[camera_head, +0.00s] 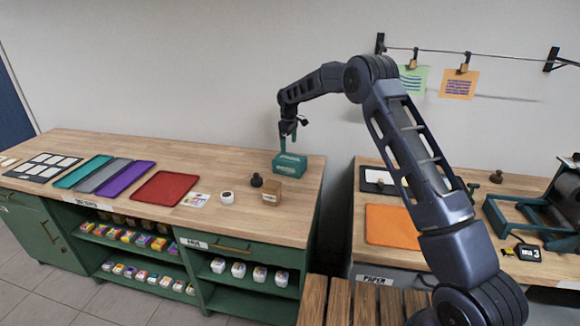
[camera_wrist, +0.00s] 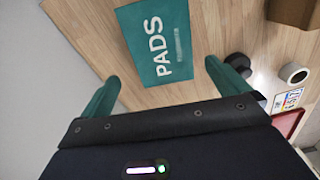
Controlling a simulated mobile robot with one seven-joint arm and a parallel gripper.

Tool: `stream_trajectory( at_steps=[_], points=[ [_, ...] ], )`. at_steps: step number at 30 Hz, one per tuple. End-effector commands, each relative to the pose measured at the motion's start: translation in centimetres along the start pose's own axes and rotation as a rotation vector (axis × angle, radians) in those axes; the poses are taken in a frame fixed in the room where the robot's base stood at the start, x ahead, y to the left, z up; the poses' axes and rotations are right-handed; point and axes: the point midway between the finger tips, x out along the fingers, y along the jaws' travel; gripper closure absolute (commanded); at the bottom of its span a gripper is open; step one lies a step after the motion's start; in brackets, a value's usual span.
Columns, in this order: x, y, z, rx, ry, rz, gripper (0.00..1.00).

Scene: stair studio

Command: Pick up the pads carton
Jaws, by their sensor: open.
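The pads carton (camera_head: 289,164) is a small teal box near the right end of the left wooden worktop. In the wrist view its teal top (camera_wrist: 158,40) with white "PADS" lettering lies ahead of the fingers, on the wood surface. My gripper (camera_head: 287,142) hangs just above the carton in the head view. In the wrist view my gripper (camera_wrist: 165,85) is open, with its two teal fingers apart and nothing between them. The carton sits beyond the fingertips, roughly centred on the gap and slightly turned. Whether any finger touches it I cannot tell.
A brown box (camera_head: 270,192), a dark round-topped object (camera_head: 257,180) and a white roll (camera_head: 227,197) stand close in front of the carton. A red mat (camera_head: 165,188) lies farther left. The wall is close behind. A gap separates the right bench (camera_head: 352,235).

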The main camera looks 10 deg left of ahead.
Motion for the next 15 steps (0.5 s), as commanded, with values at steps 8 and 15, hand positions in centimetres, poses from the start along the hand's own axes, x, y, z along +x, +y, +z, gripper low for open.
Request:
stream_trajectory(
  at_steps=[8, 15],
  points=[
    [3.2, 0.0, 0.1, 0.0, -0.002, -0.001, 0.0],
    [5.5, 0.0, 0.2, 0.0, -0.001, 0.0, 0.0]
  ],
)
